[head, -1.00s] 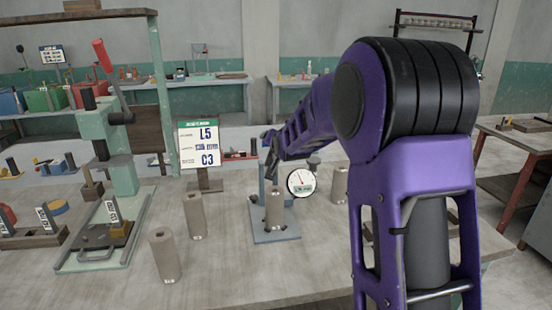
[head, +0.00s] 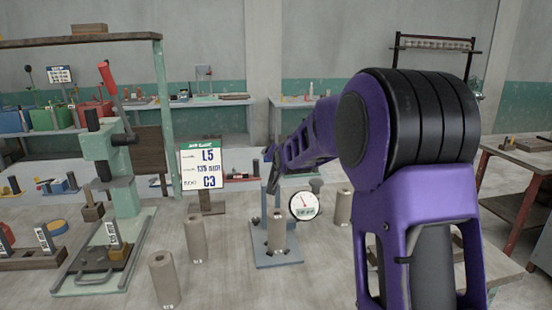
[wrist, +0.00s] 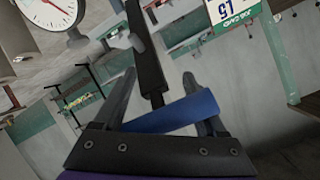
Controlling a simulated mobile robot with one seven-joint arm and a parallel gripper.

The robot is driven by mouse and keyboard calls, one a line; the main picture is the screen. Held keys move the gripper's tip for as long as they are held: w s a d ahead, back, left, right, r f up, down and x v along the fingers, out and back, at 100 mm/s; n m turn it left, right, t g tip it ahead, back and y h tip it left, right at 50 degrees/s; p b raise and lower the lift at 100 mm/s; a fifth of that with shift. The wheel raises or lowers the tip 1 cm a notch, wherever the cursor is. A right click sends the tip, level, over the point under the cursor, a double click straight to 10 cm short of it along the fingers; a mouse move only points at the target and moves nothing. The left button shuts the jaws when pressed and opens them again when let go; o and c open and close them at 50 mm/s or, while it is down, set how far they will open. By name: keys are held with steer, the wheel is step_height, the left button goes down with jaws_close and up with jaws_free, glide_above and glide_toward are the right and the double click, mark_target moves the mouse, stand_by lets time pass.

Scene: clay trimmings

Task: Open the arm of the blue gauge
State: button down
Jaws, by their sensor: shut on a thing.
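The blue gauge stands on the bench on a grey-blue base (head: 290,256), with an upright post and a round white dial (head: 304,206) with a red needle. The dial also shows at the top left of the wrist view (wrist: 50,12). A brown-grey clay cylinder (head: 277,232) stands upright on its base. My gripper (head: 270,160) is at the top of the gauge, small and partly hidden behind my purple arm. In the wrist view its fingers (wrist: 165,95) are around a blue bar (wrist: 172,113), seemingly the gauge arm's handle. A dark bar (wrist: 148,65) runs away from it.
Upright clay cylinders stand left (head: 195,238), front left (head: 163,278) and right (head: 343,207) of the gauge. A job card (head: 198,168) stands behind it. A green press with a red handle (head: 107,75) is at the left. The bench front between is clear.

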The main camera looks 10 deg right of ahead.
steer(key=shift+s+a+f, duration=0.1)
steer(key=shift+a+f, duration=0.1)
steer(key=shift+f, duration=0.25)
steer(key=shift+c, duration=1.8)
jaws_free()
steer(key=o, duration=0.3)
steer(key=shift+w, duration=0.25)
steer(key=shift+r, duration=0.15)
steer(key=shift+s, duration=0.1)
